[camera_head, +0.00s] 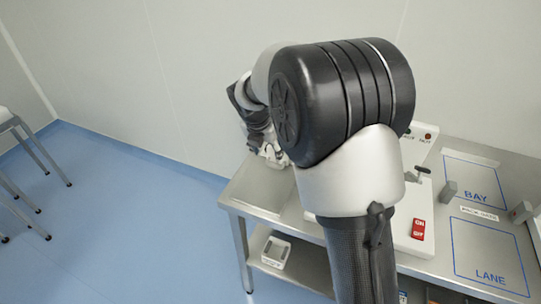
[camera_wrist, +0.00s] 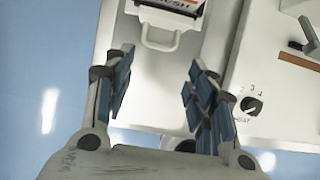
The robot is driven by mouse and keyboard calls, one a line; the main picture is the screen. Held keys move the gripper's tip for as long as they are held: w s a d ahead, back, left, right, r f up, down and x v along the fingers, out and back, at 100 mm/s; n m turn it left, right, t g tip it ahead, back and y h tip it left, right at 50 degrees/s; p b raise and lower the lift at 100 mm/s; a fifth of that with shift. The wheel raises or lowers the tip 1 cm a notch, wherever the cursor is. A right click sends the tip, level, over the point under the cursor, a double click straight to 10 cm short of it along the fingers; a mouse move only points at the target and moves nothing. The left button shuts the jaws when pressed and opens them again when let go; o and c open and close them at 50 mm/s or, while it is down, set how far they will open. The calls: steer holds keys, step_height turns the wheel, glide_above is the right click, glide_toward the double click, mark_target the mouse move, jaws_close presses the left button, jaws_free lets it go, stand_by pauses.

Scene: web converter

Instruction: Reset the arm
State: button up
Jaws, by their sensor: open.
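My gripper (camera_wrist: 158,88) is open and empty in the wrist view, its two blue-padded fingers apart. Between and beyond the fingertips is a pale surface with a white drawer-like part with a handle (camera_wrist: 160,38) at the top. In the head view my arm fills the middle, and my gripper (camera_head: 270,152) shows small at its far end, above the left end of the steel table (camera_head: 262,190). My arm hides much of the table and the machine behind it.
A white machine panel (camera_head: 424,190) carries a red ON/OFF switch (camera_head: 418,229) and a lever. A dial (camera_wrist: 251,106) shows in the wrist view. Blue outlines mark BAY (camera_head: 475,195) and LANE (camera_head: 490,278), with grey blocks nearby. A white box (camera_head: 276,252) sits on the lower shelf.

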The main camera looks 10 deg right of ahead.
steer(key=shift+o, duration=1)
steer(key=shift+v, duration=1)
steer(key=shift+s+f, duration=0.1)
steer(key=s+d+r+m+y, duration=0.1)
steer(key=s+r+m, duration=0.45)
steer(key=s, duration=0.25)
steer(key=s+d+r+m, duration=0.1)
steer(key=s+r+m, duration=0.4)
steer(key=s+m, duration=0.25)
steer(key=s+a+f+m+t+y, duration=0.1)
steer(key=s+m, duration=1.4)
steer(key=s, duration=0.5)
steer(key=shift+a+m+y, duration=0.25)
steer(key=shift+m+y, duration=0.05)
steer(key=shift+m, duration=0.1)
